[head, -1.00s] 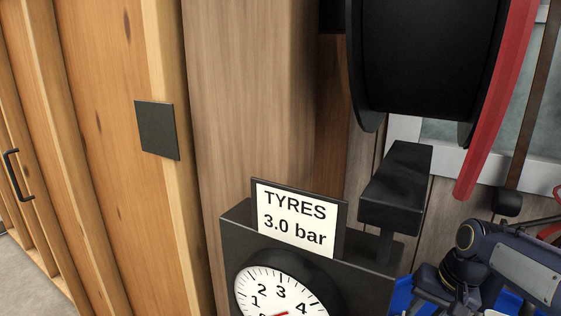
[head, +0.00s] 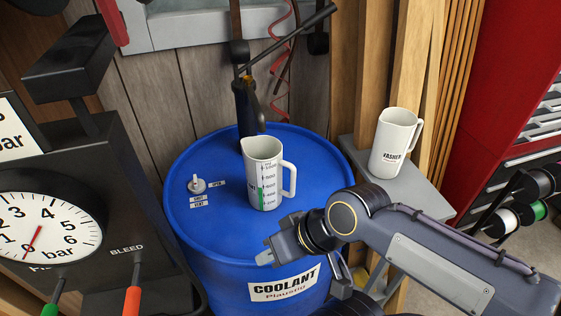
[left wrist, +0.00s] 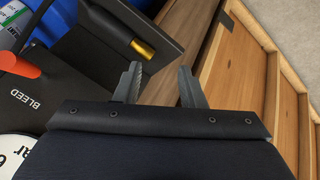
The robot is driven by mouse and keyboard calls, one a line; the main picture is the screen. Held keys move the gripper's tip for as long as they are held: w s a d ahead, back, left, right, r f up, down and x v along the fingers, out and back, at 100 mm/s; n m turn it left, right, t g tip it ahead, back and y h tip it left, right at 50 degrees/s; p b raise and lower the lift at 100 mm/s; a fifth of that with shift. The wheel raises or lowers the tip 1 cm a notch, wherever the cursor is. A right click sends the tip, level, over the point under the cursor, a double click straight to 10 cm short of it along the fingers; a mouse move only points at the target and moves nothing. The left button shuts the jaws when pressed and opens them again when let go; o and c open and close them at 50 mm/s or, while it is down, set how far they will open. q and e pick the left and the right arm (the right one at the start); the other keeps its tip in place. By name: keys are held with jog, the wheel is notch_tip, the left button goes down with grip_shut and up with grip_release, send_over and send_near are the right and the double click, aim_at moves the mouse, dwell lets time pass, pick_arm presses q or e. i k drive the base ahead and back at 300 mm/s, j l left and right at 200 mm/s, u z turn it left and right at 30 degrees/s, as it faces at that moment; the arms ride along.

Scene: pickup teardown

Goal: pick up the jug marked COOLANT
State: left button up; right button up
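A white jug (head: 263,175) with a handle on its right and a green-marked scale stands upright on the lid of a blue drum (head: 225,240). The drum carries a COOLANT label; no name shows on this jug's visible side. A second white jug (head: 396,145), whose label appears to read WASHER, stands on a grey shelf to the right. My right gripper (head: 268,257) is in front of the drum jug and lower in the picture, apart from it; its finger gap is not clear. My left gripper (left wrist: 162,86) is open and empty in the left wrist view.
A black tyre gauge box (head: 80,200) with a dial and levers stands left of the drum. A dark pump (head: 246,108) rises behind the jug. The grey shelf (head: 415,190) and a red cabinet (head: 500,70) are at the right. The lid's left side has small fittings.

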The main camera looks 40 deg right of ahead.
aim_at(262, 155)
jog(key=k+l+z, duration=0.2)
jog(key=z, duration=0.2)
jog(key=k+l+z, duration=0.15)
jog(key=l+z, duration=0.2)
jog(key=i+l+u, duration=0.15)
jog(key=l+u, duration=0.7)
jog(key=i+l, duration=0.05)
jog(key=l, duration=0.05)
